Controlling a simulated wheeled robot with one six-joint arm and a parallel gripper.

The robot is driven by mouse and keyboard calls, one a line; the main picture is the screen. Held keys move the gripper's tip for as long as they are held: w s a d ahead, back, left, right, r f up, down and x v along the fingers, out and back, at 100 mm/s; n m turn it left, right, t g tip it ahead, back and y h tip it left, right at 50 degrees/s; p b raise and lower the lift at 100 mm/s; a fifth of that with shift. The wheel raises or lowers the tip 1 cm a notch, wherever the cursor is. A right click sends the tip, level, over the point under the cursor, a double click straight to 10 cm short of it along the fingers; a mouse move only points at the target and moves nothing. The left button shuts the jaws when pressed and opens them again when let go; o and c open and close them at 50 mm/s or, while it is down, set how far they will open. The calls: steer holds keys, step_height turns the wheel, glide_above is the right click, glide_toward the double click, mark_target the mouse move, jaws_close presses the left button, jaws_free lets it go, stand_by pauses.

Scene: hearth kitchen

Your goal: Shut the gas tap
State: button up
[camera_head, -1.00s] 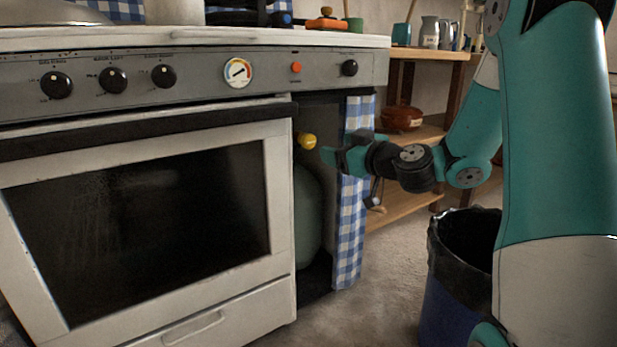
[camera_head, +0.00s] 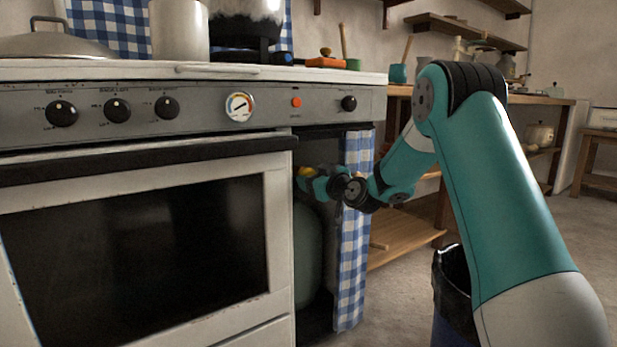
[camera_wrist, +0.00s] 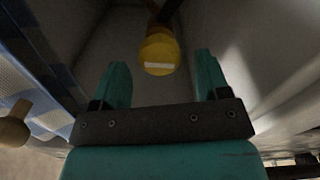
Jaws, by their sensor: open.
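The gas tap is a yellow knob with a pale bar on its face. In the head view the tap (camera_head: 306,171) shows inside the open bay right of the oven, above the green gas bottle (camera_head: 307,255). In the wrist view the tap (camera_wrist: 159,55) lies ahead, between and beyond the two fingertips. My gripper (camera_wrist: 160,75) is open and empty, its fingers either side of the line to the tap. In the head view my gripper (camera_head: 311,180) is at the bay's mouth, close to the tap and partly covering it. Contact cannot be told.
A blue checked curtain (camera_head: 355,230) hangs at the bay's right edge, beside my wrist. The white oven (camera_head: 280,230) borders the bay on the left. A dark bin (camera_head: 448,285) stands on the floor below my arm. A wooden shelf (camera_head: 410,230) is behind.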

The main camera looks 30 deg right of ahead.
steer(key=shift+w, duration=1.4)
steer(key=c, duration=0.9)
steer(key=shift+c, duration=0.2)
